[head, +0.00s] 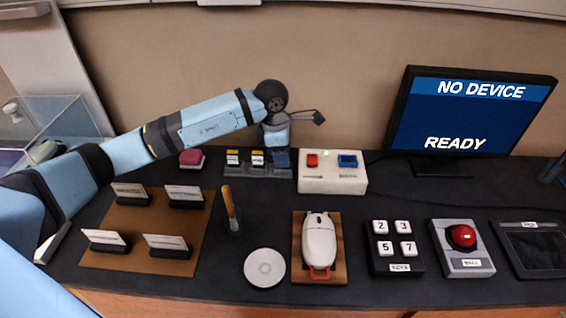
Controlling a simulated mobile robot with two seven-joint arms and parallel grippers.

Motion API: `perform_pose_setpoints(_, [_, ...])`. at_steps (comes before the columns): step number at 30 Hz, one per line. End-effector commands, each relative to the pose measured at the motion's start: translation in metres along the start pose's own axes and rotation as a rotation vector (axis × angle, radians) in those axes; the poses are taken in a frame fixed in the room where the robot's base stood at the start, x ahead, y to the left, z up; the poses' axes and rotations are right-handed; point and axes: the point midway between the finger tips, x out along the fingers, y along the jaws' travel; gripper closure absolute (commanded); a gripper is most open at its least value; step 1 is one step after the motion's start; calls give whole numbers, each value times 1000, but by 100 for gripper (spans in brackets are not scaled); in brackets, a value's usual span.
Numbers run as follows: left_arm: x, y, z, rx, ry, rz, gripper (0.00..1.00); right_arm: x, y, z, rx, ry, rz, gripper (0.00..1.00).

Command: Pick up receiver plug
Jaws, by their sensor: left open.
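A grey rack (258,171) at the back of the desk holds small plugs. A yellow-and-white plug (232,157) stands at its left and a similar plug (257,157) in its middle. I cannot tell by label which is the receiver plug. My left arm reaches in from the left, and my left gripper (282,153) points down over the right end of the rack, beside the middle plug. It is open; its fingertips are small and partly hidden, and something dark blue shows there. My right gripper is not in view.
A white box (333,185) with red and blue plugs stands right of the rack. In front are a mouse (319,243) on a wooden board, a disc (264,268), an upright brown-handled tool (231,210) and a number-key block (394,249). A monitor (470,110) stands back right.

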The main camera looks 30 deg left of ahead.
Motion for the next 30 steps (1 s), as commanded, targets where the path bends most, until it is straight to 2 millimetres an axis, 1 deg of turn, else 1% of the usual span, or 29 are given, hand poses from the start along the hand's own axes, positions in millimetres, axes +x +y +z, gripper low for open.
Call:
perform_pose_setpoints(6, [1, 0, 0, 1, -1, 1, 53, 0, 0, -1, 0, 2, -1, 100])
perform_pose_setpoints(11, [1, 0, 0, 1, -1, 1, 90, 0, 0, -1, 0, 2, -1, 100])
perform_pose_setpoints(12, [1, 0, 0, 1, -1, 1, 99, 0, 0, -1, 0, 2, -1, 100])
perform_pose_setpoints(23, [-1, 0, 0, 1, -1, 1, 100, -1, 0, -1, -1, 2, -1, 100])
perform_pose_setpoints(26, [-6, 1, 1, 1, -2, 2, 100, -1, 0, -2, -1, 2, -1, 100])
perform_pose_setpoints(30, [-23, 1, 4, 1, -3, 3, 100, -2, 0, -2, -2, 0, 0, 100])
